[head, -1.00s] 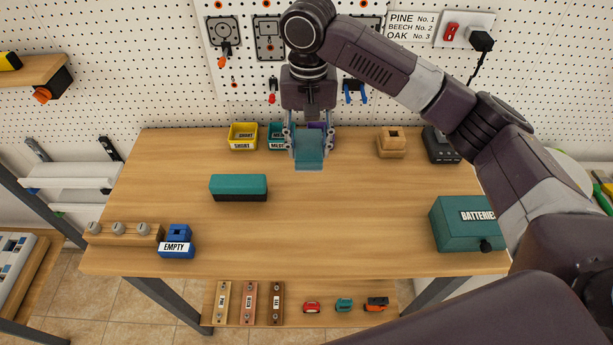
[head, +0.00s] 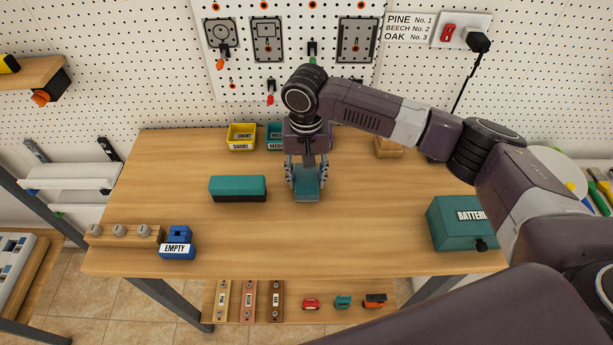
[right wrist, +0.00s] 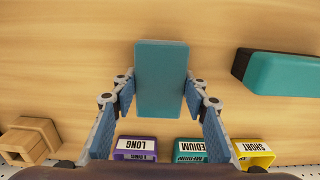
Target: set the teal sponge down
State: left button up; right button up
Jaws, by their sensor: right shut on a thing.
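The teal sponge (head: 308,186) is a flat block held between the fingers of my right gripper (head: 306,180), over the middle of the wooden table (head: 350,235). In the right wrist view the sponge (right wrist: 161,75) sits lengthwise between the two fingers (right wrist: 160,98), which press on its sides. Its far end sticks out past the fingertips. I cannot tell whether its underside touches the table. My left gripper is not in view.
A teal block with a dark base (head: 238,188) lies just left of the sponge. Label bins, yellow (head: 242,138) and teal (head: 275,140), stand at the back. A teal batteries box (head: 458,225) is at right. The table's front middle is clear.

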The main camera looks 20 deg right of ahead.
jog(key=o, duration=1.1)
jog(key=shift+f, duration=0.1)
